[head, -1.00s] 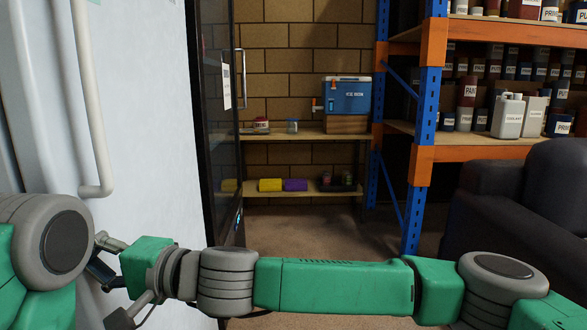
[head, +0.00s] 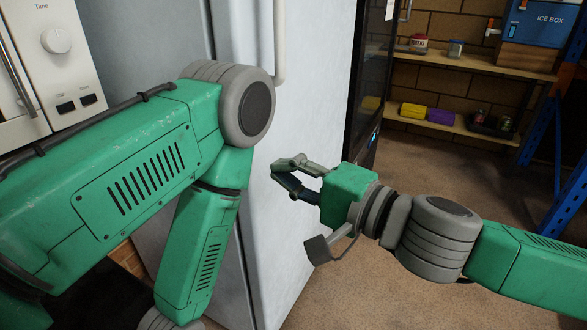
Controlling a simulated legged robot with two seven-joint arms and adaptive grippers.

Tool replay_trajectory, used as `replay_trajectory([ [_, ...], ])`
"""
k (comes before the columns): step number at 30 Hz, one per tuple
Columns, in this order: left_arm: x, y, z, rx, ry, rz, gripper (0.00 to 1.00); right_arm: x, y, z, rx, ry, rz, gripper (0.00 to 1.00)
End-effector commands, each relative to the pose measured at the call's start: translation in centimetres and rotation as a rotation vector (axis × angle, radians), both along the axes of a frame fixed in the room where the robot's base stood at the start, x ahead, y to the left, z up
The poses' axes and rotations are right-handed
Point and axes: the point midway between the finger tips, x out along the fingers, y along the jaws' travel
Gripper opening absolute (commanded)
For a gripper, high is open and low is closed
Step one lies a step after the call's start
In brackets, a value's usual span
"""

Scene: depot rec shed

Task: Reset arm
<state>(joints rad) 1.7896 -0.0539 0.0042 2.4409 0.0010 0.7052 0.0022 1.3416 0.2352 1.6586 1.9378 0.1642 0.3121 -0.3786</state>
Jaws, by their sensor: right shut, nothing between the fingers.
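My right arm comes in from the right. Its gripper (head: 287,177) points left in front of the pale fridge (head: 295,125), shut and empty. I cannot tell whether its fingertips touch the fridge front. My left arm, green with grey joints, fills the left side and bends down at the elbow. Its lower part runs out of the bottom of the picture, so my left gripper is hidden from view.
A white microwave (head: 25,50) is at the upper left, close to my left arm. A dark glass-door cabinet (head: 367,95) stands beyond the fridge. Brown floor (head: 400,310) is open below.

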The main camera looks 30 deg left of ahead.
Motion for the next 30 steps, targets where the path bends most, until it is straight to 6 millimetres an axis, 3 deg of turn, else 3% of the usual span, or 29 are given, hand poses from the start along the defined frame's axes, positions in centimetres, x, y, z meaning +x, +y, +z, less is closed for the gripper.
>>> replay_trajectory([
  [6, 0.0, 0.0, 0.2, 0.000, 0.001, 0.000, 0.49, -0.8, -1.8, 0.1, 0.008, 0.001, -0.004, 0.00],
  [11, 0.0, 0.0, 0.4, -0.001, 0.000, -0.001, 0.49, -1.5, -1.6, -0.5, -0.009, 0.003, 0.007, 0.00],
  [14, 0.0, -0.1, 1.0, -0.001, 0.000, -0.001, 0.49, -3.9, -0.6, -3.0, -0.081, 0.009, 0.046, 0.00],
  [17, 0.0, 0.0, 2.0, -0.001, 0.000, -0.001, 0.49, -7.9, -0.3, -7.7, -0.210, 0.019, 0.105, 0.00],
  [19, 0.0, 0.0, 2.9, -0.001, 0.000, -0.001, 0.49, -11.0, -1.1, -11.9, -0.325, 0.028, 0.150, 0.00],
  [23, 0.0, 0.0, 4.3, 0.000, 0.000, 0.000, 0.49, -15.9, -5.5, -19.4, -0.547, 0.041, 0.213, 0.00],
  [26, 0.0, 0.0, 5.4, 0.000, 0.000, 0.000, 0.49, -18.5, -11.0, -24.3, -0.723, 0.049, 0.244, 0.00],
  [30, 0.0, 0.0, 6.9, 0.000, 0.000, 0.000, 0.49, -20.5, -20.6, -29.2, -0.967, 0.055, 0.260, 0.00],
])
